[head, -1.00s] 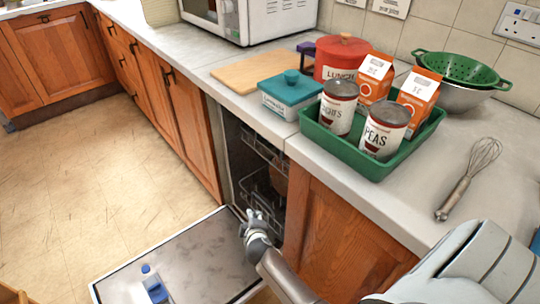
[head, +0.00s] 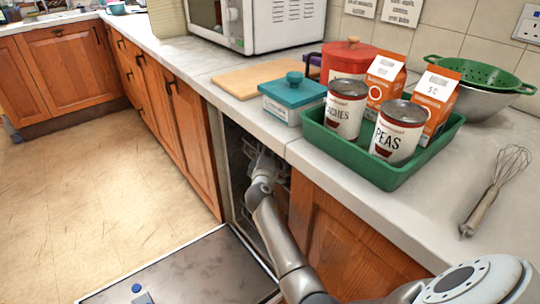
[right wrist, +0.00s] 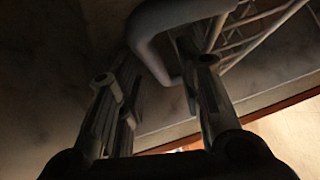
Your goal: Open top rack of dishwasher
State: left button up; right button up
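The dishwasher door (head: 190,270) lies folded down, and the dark opening sits under the counter. A wire rack shows inside, partly hidden by my right arm; its white wires (right wrist: 255,25) show at upper right in the right wrist view. A thick grey loop (right wrist: 148,35) there passes near my fingertips. My right gripper (head: 262,165) reaches into the upper part of the opening. In the wrist view its fingers (right wrist: 158,65) are spread apart, with the loop beyond and partly between them; I cannot tell whether they touch it. My left gripper is not in view.
A green tray (head: 350,160) with cans and cartons stands on the counter above. A teal box (head: 290,105) sits beside it, and a whisk (head: 490,195) lies to the right. A blue-and-white item (head: 141,296) rests on the door. The floor at left is clear.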

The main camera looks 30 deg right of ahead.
jog(key=shift+w+d, duration=0.15)
jog(key=shift+w, duration=0.1)
grip_shut()
jog(key=shift+f, duration=0.1)
dwell(0.3)
